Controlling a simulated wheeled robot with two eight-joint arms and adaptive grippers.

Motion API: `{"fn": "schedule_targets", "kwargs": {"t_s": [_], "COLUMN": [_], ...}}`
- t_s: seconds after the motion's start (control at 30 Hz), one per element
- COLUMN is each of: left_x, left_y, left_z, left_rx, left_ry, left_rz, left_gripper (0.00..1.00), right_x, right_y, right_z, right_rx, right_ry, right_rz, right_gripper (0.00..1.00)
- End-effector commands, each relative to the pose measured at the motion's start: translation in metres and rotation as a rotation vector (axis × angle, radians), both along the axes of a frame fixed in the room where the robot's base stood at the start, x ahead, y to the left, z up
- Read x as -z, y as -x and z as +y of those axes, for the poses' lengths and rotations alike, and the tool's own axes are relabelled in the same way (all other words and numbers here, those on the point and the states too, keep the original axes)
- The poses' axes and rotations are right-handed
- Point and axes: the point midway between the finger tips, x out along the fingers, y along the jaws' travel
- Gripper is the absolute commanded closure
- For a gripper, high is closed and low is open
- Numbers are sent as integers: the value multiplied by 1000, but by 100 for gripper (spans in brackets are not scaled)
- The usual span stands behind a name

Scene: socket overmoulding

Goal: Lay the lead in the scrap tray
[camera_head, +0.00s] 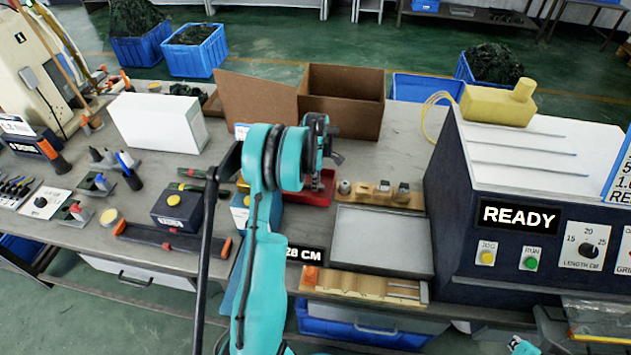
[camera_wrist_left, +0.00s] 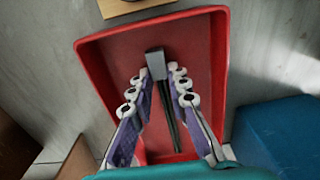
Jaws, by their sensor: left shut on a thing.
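The red scrap tray (camera_wrist_left: 205,40) fills most of the left wrist view; in the head view part of it shows (camera_head: 326,190) behind my left arm. My left gripper (camera_wrist_left: 158,78) is over the tray, its fingers closed around the lead, a dark cable with a grey block-shaped end (camera_wrist_left: 155,62). The lead lies lengthwise between the fingers, within the tray's outline. I cannot tell whether it touches the tray floor. In the head view the lead is hidden. A small part of my right gripper (camera_head: 521,346) shows at the bottom edge; its fingers are unclear.
A wooden block with small metal parts (camera_head: 385,192) and a grey flat tray (camera_head: 380,238) stand right of the red tray. A cardboard box (camera_head: 345,105) is behind. A blue-sided box (camera_head: 240,215) is close on the left. The READY machine (camera_head: 480,170) blocks the right.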

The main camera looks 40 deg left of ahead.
Motion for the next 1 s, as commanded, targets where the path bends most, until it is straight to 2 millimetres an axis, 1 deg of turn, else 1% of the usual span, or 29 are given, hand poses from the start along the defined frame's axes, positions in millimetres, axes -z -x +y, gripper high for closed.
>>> {"fn": "schedule_targets", "kwargs": {"t_s": [0.23, 0.27, 0.3, 0.33, 0.37, 0.63, 0.73, 0.87, 1.0], "left_x": [0, 0, 0, 0, 0, 0, -5, -24, -56], "left_y": [0, 0, 0, 0, 0, 0, 0, 0, 0], "left_z": [0, 0, 0, 0, 0, 0, 0, 0, 0], "left_rx": [0, 0, 0, 0, 0, 0, 0, 0, 0], "left_ry": [0, 0, 0, 0, 0, 0, 0, 0, 0], "left_rz": [0, 0, 0, 0, 0, 0, 0, 0, 0], "left_gripper": [100, 81, 71, 63, 59, 59, 59, 59, 59], "right_x": [0, 0, 0, 0, 0, 0, 0, 0, 0], "right_y": [0, 0, 0, 0, 0, 0, 0, 0, 0], "right_z": [0, 0, 0, 0, 0, 0, 0, 0, 0], "right_rx": [0, 0, 0, 0, 0, 0, 0, 0, 0], "right_ry": [0, 0, 0, 0, 0, 0, 0, 0, 0], "right_rz": [0, 0, 0, 0, 0, 0, 0, 0, 0], "right_gripper": [100, 100, 100, 100, 100, 100, 100, 100, 100]}}
